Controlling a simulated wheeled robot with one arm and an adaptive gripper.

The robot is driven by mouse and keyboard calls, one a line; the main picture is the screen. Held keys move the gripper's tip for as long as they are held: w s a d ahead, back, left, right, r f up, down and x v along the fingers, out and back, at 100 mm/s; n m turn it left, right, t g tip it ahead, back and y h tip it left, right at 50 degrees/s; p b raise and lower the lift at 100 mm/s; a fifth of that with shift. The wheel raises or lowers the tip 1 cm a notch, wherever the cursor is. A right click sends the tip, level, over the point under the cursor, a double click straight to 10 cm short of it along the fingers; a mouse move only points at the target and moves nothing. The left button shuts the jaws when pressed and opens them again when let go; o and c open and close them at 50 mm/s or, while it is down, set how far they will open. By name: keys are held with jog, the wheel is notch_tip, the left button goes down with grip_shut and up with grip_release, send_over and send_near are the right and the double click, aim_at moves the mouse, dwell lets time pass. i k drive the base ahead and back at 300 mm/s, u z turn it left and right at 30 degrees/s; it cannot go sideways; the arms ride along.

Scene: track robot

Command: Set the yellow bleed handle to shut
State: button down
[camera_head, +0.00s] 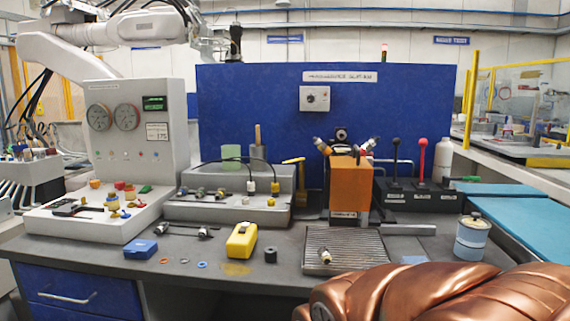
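A yellow T-shaped handle (296,176) stands between the grey stepped block and the orange block, with its crossbar at the top and slightly tilted. It is the likeliest bleed handle, but its label cannot be read, and I cannot tell whether its position is open or shut. Small yellow knobs (112,203) also sit on the gauge console at the left. A yellow box (242,240) lies on the bench in front of the grey block. I cannot make out my gripper in this view, and nothing is seen touching the yellow handle.
The orange block (350,184) stands just right of the handle. The grey block (215,207) with cables is to its left. Bare bench shows at front centre.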

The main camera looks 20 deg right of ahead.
aim_at(302, 159)
jog(key=u, duration=0.5)
jog(key=i, duration=0.6)
jog(key=u, duration=0.3)
